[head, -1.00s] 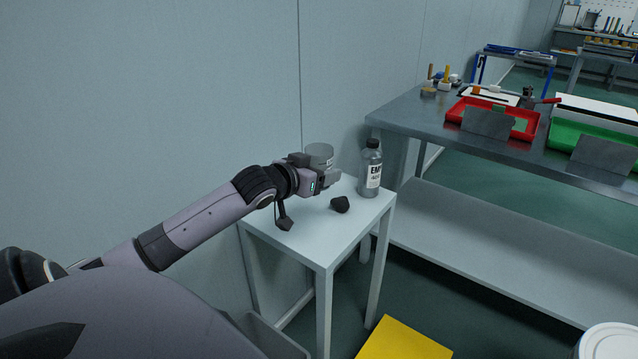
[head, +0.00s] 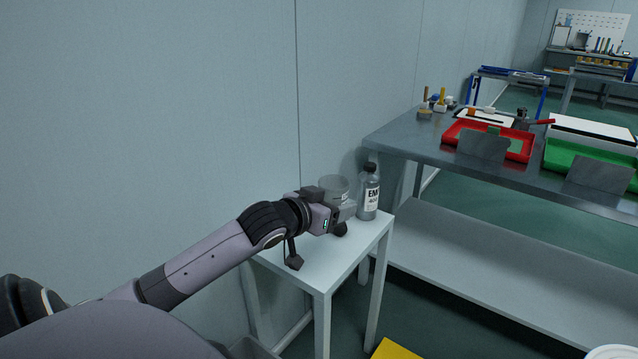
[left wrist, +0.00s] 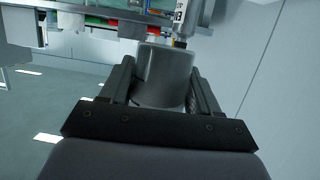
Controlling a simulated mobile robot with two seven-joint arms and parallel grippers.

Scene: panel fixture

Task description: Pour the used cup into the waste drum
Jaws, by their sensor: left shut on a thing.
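My left gripper (head: 334,208) is shut on a clear grey cup (head: 334,186) at the small white side table (head: 330,262). The cup looks upright; whether it touches the tabletop is hidden by the gripper. In the left wrist view the cup (left wrist: 163,72) sits between both fingers. I cannot see what is in it. A round white top (head: 612,353), cut off at the bottom right corner of the head view, may be the waste drum; it is far from the gripper. My right gripper is not in view.
A labelled bottle with a black cap (head: 369,192) stands just right of the cup. A steel bench (head: 420,150) carries red (head: 518,147) and green trays (head: 590,160). A wall runs close behind the side table.

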